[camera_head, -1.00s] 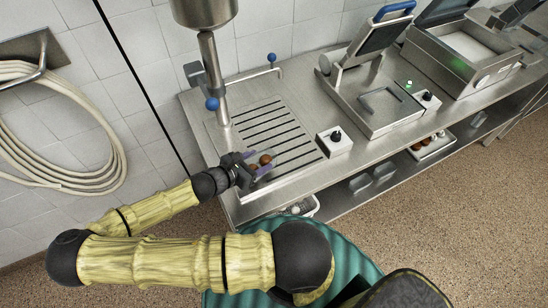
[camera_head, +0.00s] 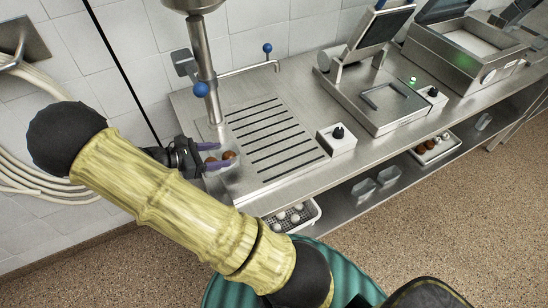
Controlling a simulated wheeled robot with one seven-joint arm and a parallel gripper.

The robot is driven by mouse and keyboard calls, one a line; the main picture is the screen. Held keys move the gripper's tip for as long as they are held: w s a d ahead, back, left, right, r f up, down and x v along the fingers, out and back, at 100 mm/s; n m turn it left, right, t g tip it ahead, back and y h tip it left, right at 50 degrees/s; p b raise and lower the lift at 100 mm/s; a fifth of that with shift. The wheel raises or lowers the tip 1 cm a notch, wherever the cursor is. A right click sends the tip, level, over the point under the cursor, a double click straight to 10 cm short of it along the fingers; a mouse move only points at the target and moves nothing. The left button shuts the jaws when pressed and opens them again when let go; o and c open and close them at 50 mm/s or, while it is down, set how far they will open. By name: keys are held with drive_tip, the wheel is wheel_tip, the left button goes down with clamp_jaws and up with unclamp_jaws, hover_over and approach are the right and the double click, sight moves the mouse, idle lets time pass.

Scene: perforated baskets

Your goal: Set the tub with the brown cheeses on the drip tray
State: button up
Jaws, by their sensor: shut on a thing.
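My gripper (camera_head: 207,156) reaches in from the left, at the left side of the slotted drip tray (camera_head: 297,126). It is shut on a small, pale, see-through-looking tub (camera_head: 229,175), whose edges are hard to make out. Brown round cheeses (camera_head: 229,155) show in the tub between the purple fingers. The tub overlaps the left border of the drip tray in the picture, beside the slots. I cannot tell whether it touches the surface or hangs just above it. The slots of the drip tray are bare.
A steel post with a blue knob (camera_head: 201,90) stands behind my gripper.

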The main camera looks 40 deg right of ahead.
drive_tip(key=shift+a+r, duration=0.1)
drive_tip(key=p, duration=0.3)
hover_over(272, 152)
drive_tip(key=a, duration=0.1)
drive_tip(key=shift+w+a, duration=0.1)
drive_tip(key=shift+a, duration=0.1)
drive_tip(key=shift+d, duration=0.7)
drive_tip(key=shift+f+p, duration=0.45)
drive_tip(key=shift+f, duration=1.35)
drive_tip(key=o, duration=0.9)
drive_tip(key=shift+o, duration=0.2)
